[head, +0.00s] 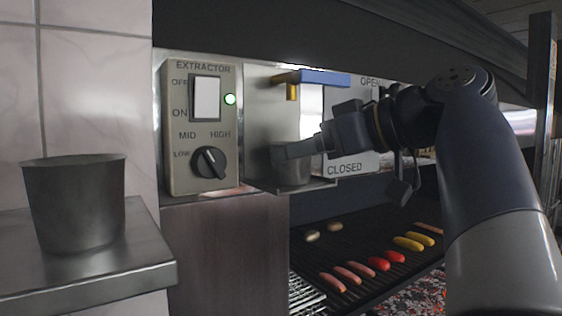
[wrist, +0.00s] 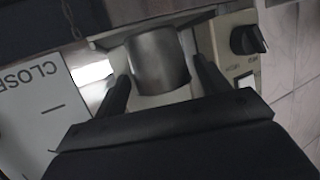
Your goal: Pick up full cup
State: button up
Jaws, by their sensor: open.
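A metal cup (head: 291,172) stands on a small metal ledge (head: 320,185), below a brass spout (head: 292,91) with a blue handle (head: 325,78). In the wrist view the cup (wrist: 158,62) sits between the two dark fingers of my gripper (wrist: 161,78). My gripper (head: 284,151) is open and reaches to the cup from the right, one finger on each side. I cannot tell whether the fingers touch it. The inside of the cup is hidden, so its fill does not show.
A larger metal pot (head: 78,205) stands on a steel shelf (head: 90,275) at left. The extractor panel (head: 178,130) is just left of the ledge, with its green light lit. An OPEN/CLOSED plate (head: 345,165) is behind my gripper. Below is a grill (head: 350,255) with sausages and vegetables.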

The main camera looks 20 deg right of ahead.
jog(key=shift+x, duration=1.35)
jog(key=shift+c, duration=0.3)
jog(key=c, duration=0.8)
